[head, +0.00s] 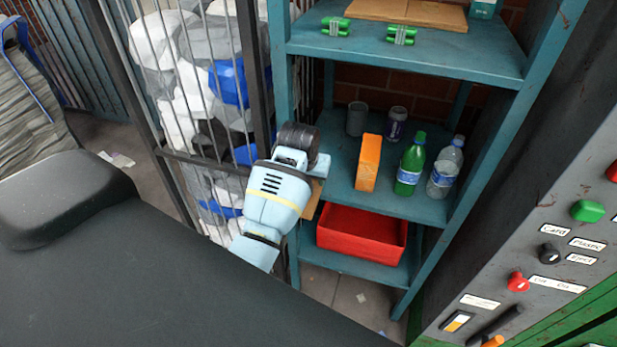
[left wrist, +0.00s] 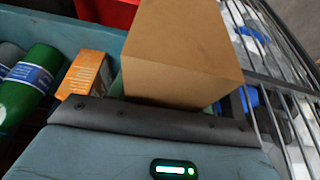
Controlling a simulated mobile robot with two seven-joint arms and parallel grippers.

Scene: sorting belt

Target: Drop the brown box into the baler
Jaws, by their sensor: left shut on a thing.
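The brown box (left wrist: 182,50) is held in my left gripper and fills the upper middle of the left wrist view. In the head view only a small part of the brown box (head: 313,200) shows behind my left gripper (head: 312,178), which hides the rest. My left gripper is shut on it, in front of the left side of the blue shelf unit. A grey machine panel (head: 530,235) with Card, Plastic and Eject labels stands at the right and appears to be the baler; its opening is not visible. My right gripper is in neither view.
The blue shelf (head: 440,207) holds an orange box (head: 368,162), a green bottle (head: 410,168), a clear bottle (head: 445,168) and cans. A red bin (head: 362,236) sits below. A barred cage (head: 205,100) of white and blue waste stands left of the shelf.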

